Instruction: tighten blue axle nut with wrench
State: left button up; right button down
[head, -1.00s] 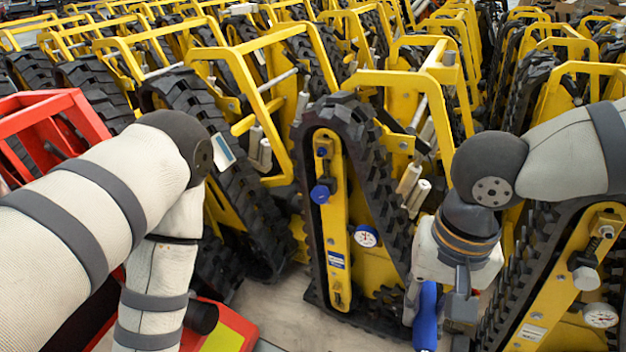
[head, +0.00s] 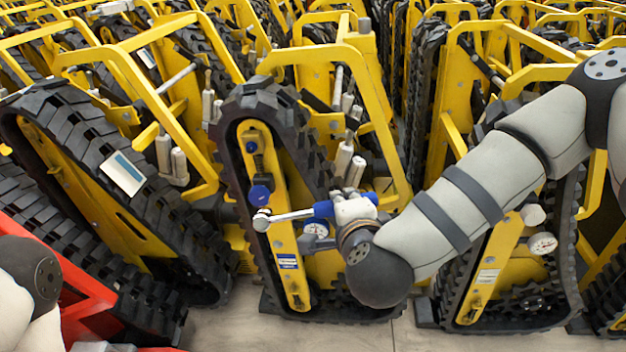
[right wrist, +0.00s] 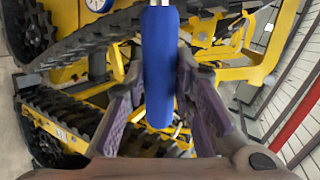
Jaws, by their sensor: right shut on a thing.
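The blue axle nut (head: 259,195) sits on the yellow side plate of the middle tracked carrier (head: 285,245) in the head view. My right gripper (head: 335,208) is shut on the blue handle of the wrench (head: 285,216). The right wrist view shows the blue handle (right wrist: 160,70) between the purple-grey fingers (right wrist: 155,95). The wrench's metal shaft points left, roughly level, and its round head overlaps the side plate just below the blue nut. I cannot tell whether it touches. My left gripper is out of view; only part of the left arm shows at lower left.
A white dial gauge (head: 316,229) is just behind the wrench. Another carrier (head: 500,265) stands close on the right and one with a white tag (head: 122,172) on the left. A red frame (head: 95,285) is at lower left. Bare floor (head: 290,335) lies in front.

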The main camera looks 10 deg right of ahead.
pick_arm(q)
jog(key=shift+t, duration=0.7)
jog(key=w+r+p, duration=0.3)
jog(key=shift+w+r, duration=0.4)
pick_arm(e)
jog(key=w+a+r+n+t+h, duration=0.1)
jog(key=w+a+r+n+t, duration=0.1)
jog(key=w+a+r+n, duration=0.3)
jog(key=w+a+r+n+t+h, duration=0.2)
jog(key=w+a+r+n, duration=0.3)
jog(key=r, duration=0.5)
jog(key=shift+w+a+r+t, duration=0.3)
jog(key=shift+w+a, duration=0.1)
jog(key=shift+a, duration=0.8)
jog(key=shift+w, duration=0.1)
